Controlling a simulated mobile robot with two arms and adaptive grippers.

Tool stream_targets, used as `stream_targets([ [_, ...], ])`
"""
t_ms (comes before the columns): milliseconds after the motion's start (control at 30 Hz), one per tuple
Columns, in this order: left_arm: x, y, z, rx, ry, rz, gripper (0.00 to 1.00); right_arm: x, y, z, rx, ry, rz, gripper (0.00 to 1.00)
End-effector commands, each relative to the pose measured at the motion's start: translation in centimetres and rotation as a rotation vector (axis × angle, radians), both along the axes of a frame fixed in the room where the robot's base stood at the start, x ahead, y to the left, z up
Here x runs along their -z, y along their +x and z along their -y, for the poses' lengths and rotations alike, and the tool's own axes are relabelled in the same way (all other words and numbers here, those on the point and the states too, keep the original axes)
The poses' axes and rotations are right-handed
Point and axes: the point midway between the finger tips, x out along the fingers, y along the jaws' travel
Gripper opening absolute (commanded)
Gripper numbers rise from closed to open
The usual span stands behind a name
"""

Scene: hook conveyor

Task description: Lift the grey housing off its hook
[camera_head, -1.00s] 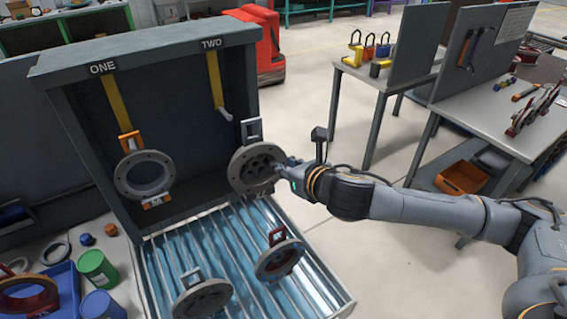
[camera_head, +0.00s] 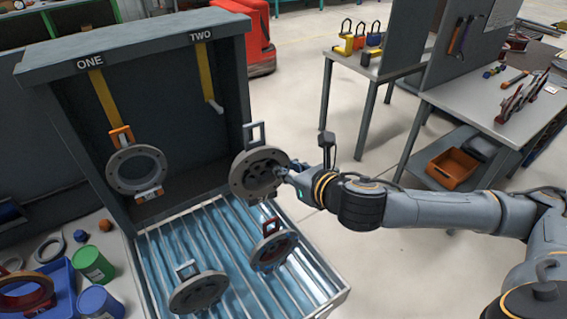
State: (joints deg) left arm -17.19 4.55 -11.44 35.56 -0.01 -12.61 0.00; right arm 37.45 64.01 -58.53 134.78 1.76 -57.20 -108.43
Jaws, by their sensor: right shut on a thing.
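The grey housing (camera_head: 243,182), a round flanged part with a square grey handle loop on top, hangs in the air at the right edge of the dark cabinet. Its loop is apart from the yellow hook (camera_head: 207,88) under the label TWO, which hangs empty up and to the left. My right gripper (camera_head: 284,174) is shut on the housing at its right side; its fingertips are partly hidden against the part. My left gripper is not in view.
Another ring-shaped housing (camera_head: 137,168) with orange fittings hangs under ONE. Two more housings lie on the slatted tray (camera_head: 160,250) below. A blue bin (camera_head: 62,285) and cans stand at the left; workbenches (camera_head: 470,110) stand at the right, with clear floor between.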

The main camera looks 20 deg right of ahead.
Motion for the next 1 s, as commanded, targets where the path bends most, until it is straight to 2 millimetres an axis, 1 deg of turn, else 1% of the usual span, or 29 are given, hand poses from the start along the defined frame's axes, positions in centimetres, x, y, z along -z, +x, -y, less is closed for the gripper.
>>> stream_targets([
  [200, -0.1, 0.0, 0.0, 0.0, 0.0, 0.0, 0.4, -0.1, -1.0, 0.2, 0.0, 0.001, 0.003, 0.0],
  [533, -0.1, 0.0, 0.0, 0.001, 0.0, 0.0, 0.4, -0.1, -2.0, 0.4, 0.0, 0.001, 0.003, 0.0],
  [733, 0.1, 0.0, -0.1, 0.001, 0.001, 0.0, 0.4, -0.1, -4.2, 0.8, -0.001, 0.001, 0.001, 0.0],
  [800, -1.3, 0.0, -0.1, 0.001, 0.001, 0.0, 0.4, -0.5, -5.0, 1.1, 0.001, -0.002, -0.003, 0.0],
  [933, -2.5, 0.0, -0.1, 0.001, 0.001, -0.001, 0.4, -0.5, -6.6, 1.3, -0.001, -0.001, -0.003, 0.0],
  [1000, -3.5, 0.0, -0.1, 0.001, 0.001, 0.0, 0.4, -0.6, -7.1, 1.4, 0.001, 0.0, -0.003, 0.0],
])
